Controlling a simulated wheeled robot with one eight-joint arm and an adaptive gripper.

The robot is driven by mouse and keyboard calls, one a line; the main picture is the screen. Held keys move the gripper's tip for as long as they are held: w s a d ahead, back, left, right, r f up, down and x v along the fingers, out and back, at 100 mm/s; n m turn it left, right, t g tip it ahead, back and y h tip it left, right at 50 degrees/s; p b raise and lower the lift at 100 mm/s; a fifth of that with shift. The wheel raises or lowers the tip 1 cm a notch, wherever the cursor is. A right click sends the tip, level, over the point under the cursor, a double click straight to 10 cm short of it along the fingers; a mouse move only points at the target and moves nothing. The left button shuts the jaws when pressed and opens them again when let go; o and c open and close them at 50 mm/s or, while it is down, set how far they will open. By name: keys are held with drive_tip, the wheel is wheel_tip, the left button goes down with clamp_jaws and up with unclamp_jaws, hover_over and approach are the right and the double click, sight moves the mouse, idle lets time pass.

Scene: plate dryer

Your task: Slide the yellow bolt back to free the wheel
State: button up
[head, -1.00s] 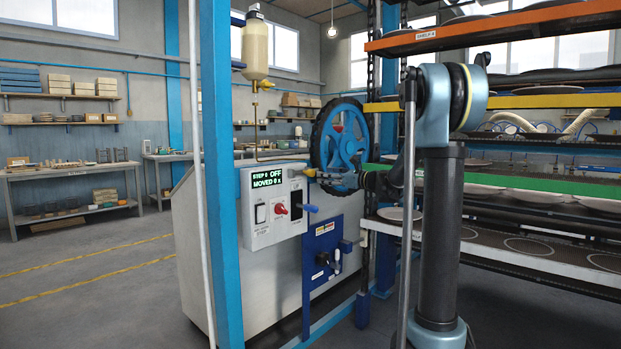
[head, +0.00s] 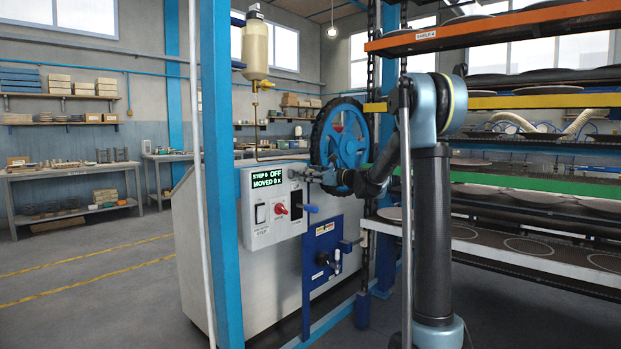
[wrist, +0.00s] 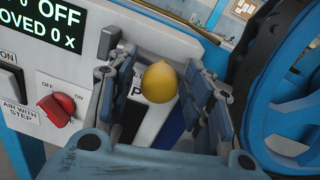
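The yellow bolt's rounded knob (wrist: 159,82) shows in the wrist view between the two fingers of my gripper (wrist: 160,90). The fingers are apart, with a gap to the left finger; the knob sits closer to the right finger, and I cannot tell if they touch. The rest of the bolt is hidden. In the head view my gripper (head: 318,176) is at the upper right of the control box, and it mostly hides the bolt. The blue spoked wheel (head: 349,146) with a black rim stands just behind; it also shows at the right of the wrist view (wrist: 262,125).
The control box (head: 257,232) has a red knob (head: 281,209) and a display (head: 266,184) reading OFF and MOVED 0 X. A blue post (head: 219,150) stands to its left. Racks of plates (head: 530,190) fill the right side. A blue crank plate (head: 322,262) is below.

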clamp_jaws()
drive_tip(key=shift+s+a, duration=0.7)
drive_tip(key=shift+s, duration=0.2)
drive_tip(key=shift+s+a, duration=0.65)
drive_tip(key=shift+s, duration=0.2)
drive_tip(key=shift+o, duration=1.1)
unclamp_jaws()
drive_tip(key=shift+s, duration=0.1)
drive_tip(key=shift+d, duration=0.25)
approach(297, 174)
drive_tip(key=v, duration=0.5)
drive_tip(key=shift+s+d, duration=0.1)
drive_tip(key=shift+s, duration=0.15)
